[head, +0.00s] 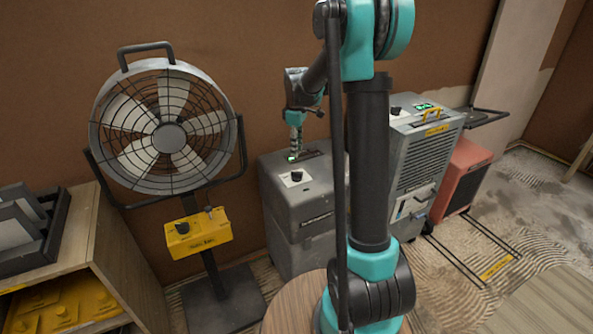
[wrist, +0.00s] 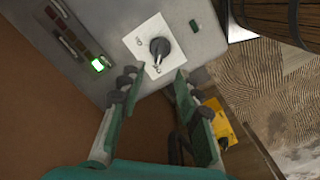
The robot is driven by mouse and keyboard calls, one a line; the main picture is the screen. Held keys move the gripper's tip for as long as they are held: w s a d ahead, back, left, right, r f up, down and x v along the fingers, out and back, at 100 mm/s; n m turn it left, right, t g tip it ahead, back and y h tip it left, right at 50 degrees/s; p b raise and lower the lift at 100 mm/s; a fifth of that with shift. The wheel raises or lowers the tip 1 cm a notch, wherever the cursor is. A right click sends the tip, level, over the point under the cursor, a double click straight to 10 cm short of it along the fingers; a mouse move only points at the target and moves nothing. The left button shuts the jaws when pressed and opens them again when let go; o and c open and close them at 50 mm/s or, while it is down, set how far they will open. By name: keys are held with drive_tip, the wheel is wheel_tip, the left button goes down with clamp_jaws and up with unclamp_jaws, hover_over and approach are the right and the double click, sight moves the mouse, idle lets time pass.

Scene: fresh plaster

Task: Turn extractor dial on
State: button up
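A grey boxy unit (head: 285,200), which looks like the extractor, stands against the brown wall. On its top is a black dial (wrist: 160,47) on a white square plate (wrist: 142,40); the dial also shows in the head view (head: 297,176). A row of small lights beside it has a bright green one (wrist: 98,64) lit. My gripper (wrist: 157,88) is open, its two fingers apart, with nothing between them. The dial lies just ahead of the fingertips, apart from them. In the head view my gripper (head: 296,145) points down over the unit's back part.
A fan (head: 170,135) with a yellow control box (head: 199,233) stands left. A grey louvred machine (head: 428,150) and a red unit (head: 462,178) stand right. A wooden shelf (head: 105,245) is at far left. My arm hides part of the middle.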

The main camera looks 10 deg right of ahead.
sight(297, 175)
wheel_tip(297, 175, down, 10)
drive_tip(key=shift+f, duration=0.25)
drive_tip(key=shift+c, duration=0.3)
clamp_jaws()
